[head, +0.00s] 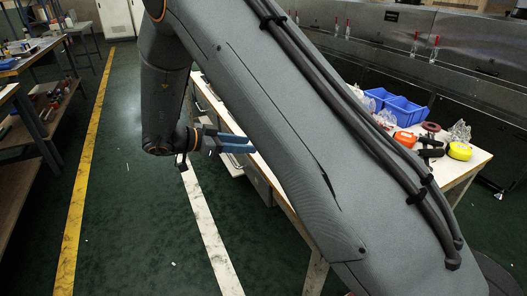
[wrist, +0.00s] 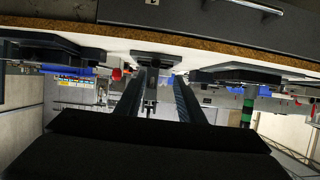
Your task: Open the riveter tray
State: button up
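My gripper (head: 238,144) reaches toward the front of the workbench in the head view, beside the pale trays or drawers (head: 262,187) under the bench top. In the wrist view the two dark fingers of my gripper (wrist: 160,85) stand apart with a gap between them, and nothing is visibly held. A black handle-like part (wrist: 155,57) lies ahead, in line with the gap. I cannot tell whether the fingers touch it. Similar black parts sit to the left (wrist: 45,45) and right (wrist: 250,74). No label shows which is the riveter tray. My arm hides much of the bench front.
Blue bins (head: 404,110), an orange item (head: 405,139) and a yellow roll (head: 459,151) rest on the bench top (head: 465,172). Shelved benches (head: 25,125) stand at far left. The green floor (head: 135,190) between is mostly clear.

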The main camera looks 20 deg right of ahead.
jog(key=x, duration=0.5)
jog(key=s+x, duration=0.1)
jog(key=x, duration=0.1)
jog(key=shift+w+d+f+p, duration=0.15)
jog(key=shift+d+f+p, duration=0.05)
jog(key=shift+d+p, duration=0.15)
jog(key=shift+c, duration=0.3)
jog(key=shift+a, duration=0.1)
grip_shut()
